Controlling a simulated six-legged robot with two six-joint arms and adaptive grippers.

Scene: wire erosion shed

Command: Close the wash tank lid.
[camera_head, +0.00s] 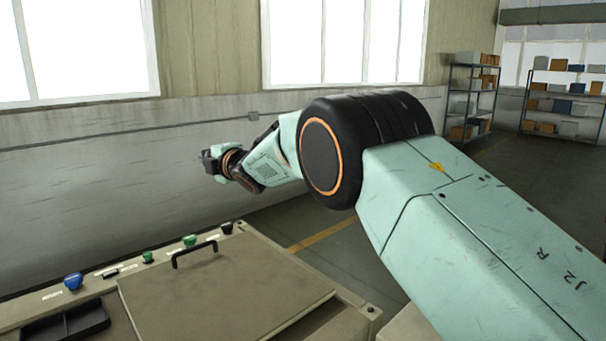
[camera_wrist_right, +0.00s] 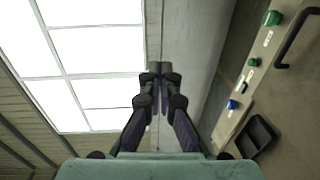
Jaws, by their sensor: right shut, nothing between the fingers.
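The wash tank lid (camera_head: 225,298) is a flat tan-grey panel with a black bar handle (camera_head: 195,252) along its far edge. The handle (camera_wrist_right: 297,38) also shows at the upper right of the right wrist view. My right gripper (camera_head: 207,158) is above and beyond the far side of the tank, well clear of the handle. Its fingers (camera_wrist_right: 160,68) are shut together with nothing between them. My left gripper is out of view.
A blue knob (camera_head: 73,281), green knobs (camera_head: 190,240) and a black tray (camera_head: 68,322) sit on the tank's top beside the lid. A wall with windows stands behind. Shelves (camera_head: 472,95) with boxes are at the far right. Air above the lid is clear.

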